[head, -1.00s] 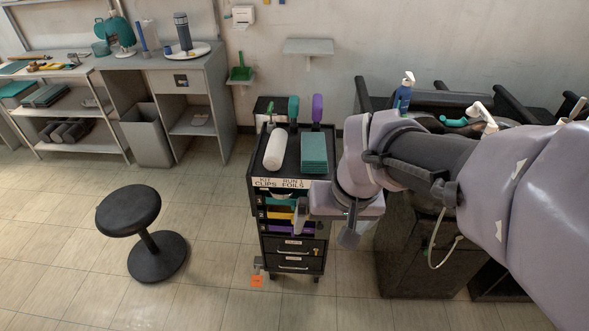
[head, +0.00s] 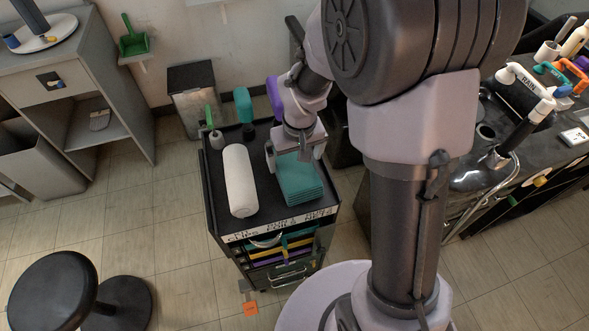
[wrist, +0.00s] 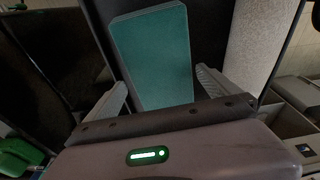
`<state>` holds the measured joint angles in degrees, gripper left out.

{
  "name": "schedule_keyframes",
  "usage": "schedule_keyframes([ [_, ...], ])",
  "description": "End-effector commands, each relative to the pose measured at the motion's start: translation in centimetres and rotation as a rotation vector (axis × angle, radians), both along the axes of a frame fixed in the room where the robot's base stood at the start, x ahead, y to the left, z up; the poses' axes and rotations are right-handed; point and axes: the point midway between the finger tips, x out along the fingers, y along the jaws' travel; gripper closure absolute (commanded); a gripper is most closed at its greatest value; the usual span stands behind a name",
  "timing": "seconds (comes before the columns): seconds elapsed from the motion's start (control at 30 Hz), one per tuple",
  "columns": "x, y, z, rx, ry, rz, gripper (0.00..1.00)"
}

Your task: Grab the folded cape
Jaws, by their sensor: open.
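The folded cape (head: 299,185) is a flat teal stack on the right side of the black trolley top (head: 262,205). In the wrist view the cape (wrist: 155,52) lies between and ahead of the two fingers. My gripper (head: 296,160) is open over the far end of the cape, pointing down. In the wrist view my gripper (wrist: 162,80) shows one finger to each side of the cape, with a gap on the right. Nothing is held. My gripper hides the far end of the cape in the head view.
A white roll (head: 240,180) lies left of the cape on the trolley. A green-handled brush (head: 211,125), a teal item (head: 243,105) and a purple item (head: 274,98) stand at its back. A black stool (head: 55,295) is at lower left; a dark counter (head: 500,170) is at right.

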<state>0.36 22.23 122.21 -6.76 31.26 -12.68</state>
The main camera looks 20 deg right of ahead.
Motion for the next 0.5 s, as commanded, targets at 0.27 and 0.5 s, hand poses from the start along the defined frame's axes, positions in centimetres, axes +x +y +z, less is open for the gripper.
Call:
schedule_keyframes([
  [0.27,0.33,0.03,-2.08,0.0,0.0,-0.001,0.0],
  [0.5,0.32,0.02,-2.07,0.0,0.0,0.0,0.43],
])
